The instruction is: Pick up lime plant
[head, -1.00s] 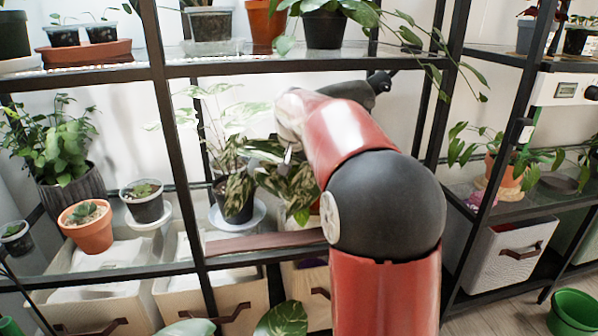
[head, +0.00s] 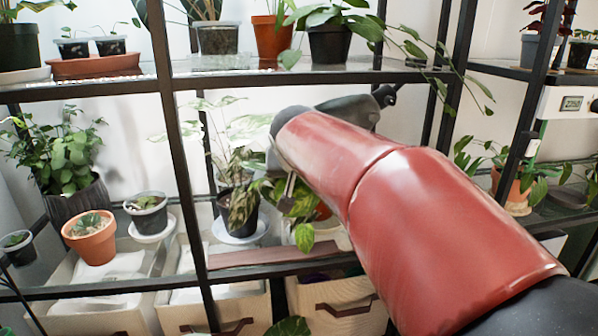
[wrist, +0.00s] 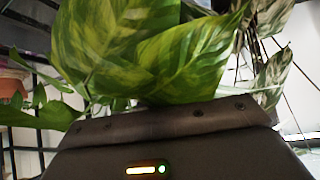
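The plant with broad lime-and-green striped leaves (head: 304,236) is on the middle shelf, largely hidden behind my arm in the head view. A sliver of an orange pot (head: 322,210) shows beside its leaves. My gripper (head: 289,187) is among these leaves, mostly covered by my arm. In the wrist view, large striped leaves (wrist: 150,55) fill the space just beyond the dark gripper body (wrist: 165,125) and overlap its front edge. The fingertips are hidden, so I cannot tell whether they are open or hold anything.
Just left stands a patterned-leaf plant in a dark pot (head: 240,210) on a white saucer (head: 238,236). A black shelf post (head: 180,150) rises left of it. The upper shelf (head: 240,77) carries more pots above my arm. A terracotta pot (head: 91,240) stands farther left.

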